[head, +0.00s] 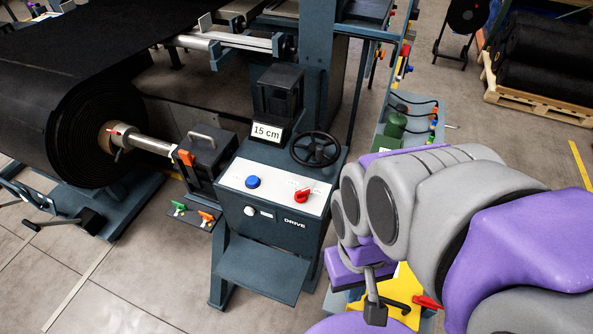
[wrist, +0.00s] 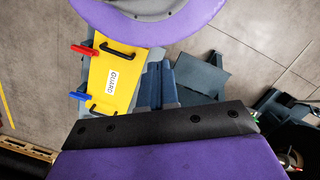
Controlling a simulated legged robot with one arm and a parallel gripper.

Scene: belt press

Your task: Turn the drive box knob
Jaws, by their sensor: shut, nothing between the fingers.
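The drive box (head: 266,215) stands in the middle of the head view, dark blue with a pale sloped top panel and the word DRIVE on its front. A red knob (head: 302,196) sits on the right of that panel, with a blue button (head: 252,182) to its left. A small white round control (head: 250,211) is on the front face. My gripper (wrist: 165,125) shows at the bottom of the wrist view as a purple body with a black screwed edge, shut and empty. My arm is to the right of the box, apart from the knob. The wrist view does not show the knob.
A black handwheel (head: 315,149) and a 15 cm sign (head: 266,131) stand behind the panel. A yellow guard (wrist: 112,80) with black handles, a red latch and a blue latch lies under my arm. A large black roll (head: 85,130) is at left. Open floor lies in front.

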